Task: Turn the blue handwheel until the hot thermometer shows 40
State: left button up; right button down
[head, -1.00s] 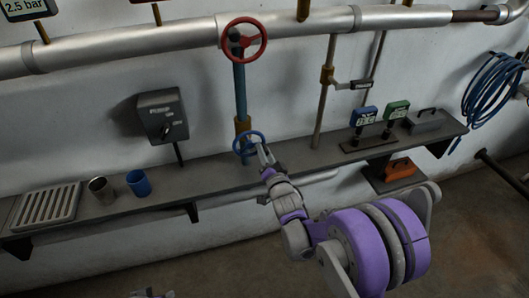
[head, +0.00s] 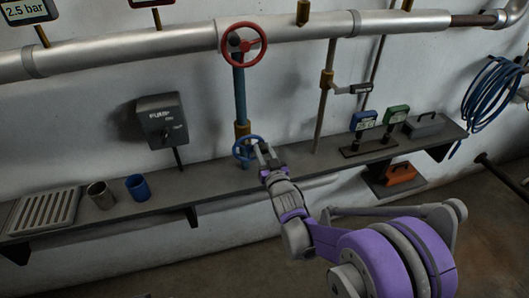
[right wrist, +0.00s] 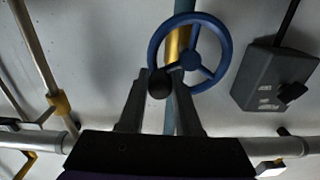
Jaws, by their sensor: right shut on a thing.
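The blue handwheel (head: 239,150) sits low on a blue vertical pipe at the shelf, below a brass fitting. It shows large in the right wrist view (right wrist: 228,50), with a dark round knob (right wrist: 160,84) at its rim. My right gripper (head: 264,148) reaches the wheel's right side. In the right wrist view its two fingers (right wrist: 160,78) stand on either side of the knob, shut on it. The fingers hide part of the rim. A display with a red edge (head: 150,2) is cut off at the top; no reading shows. My left gripper is out of view.
A red handwheel (head: 262,45) is above on the same pipe. A pump box (head: 162,120) is left of it.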

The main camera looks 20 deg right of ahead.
aim_at(252, 140)
jog(key=n, duration=0.1)
jog(key=r+n, duration=0.1)
jog(key=n, duration=0.1)
jog(key=shift+a, duration=0.3)
jog(key=shift+a+r+n, duration=0.15)
jog(key=shift+a+n, duration=0.1)
jog(key=shift+n, duration=0.55)
jog(key=shift+a+r+n, duration=0.15)
jog(key=shift+a+n, duration=0.1)
jog(key=shift+n, duration=0.65)
jog(key=shift+a+r+n+b, duration=0.15)
jog(key=shift+a+n+b, duration=0.15)
jog(key=shift+n+b, duration=0.4)
jog(key=shift+a+r+n+b, duration=0.15)
jog(key=shift+a+n+b, duration=0.15)
jog(key=shift+n, duration=0.7)
jog(key=c, duration=0.6)
grip_release()
jog(key=shift+s, duration=0.1)
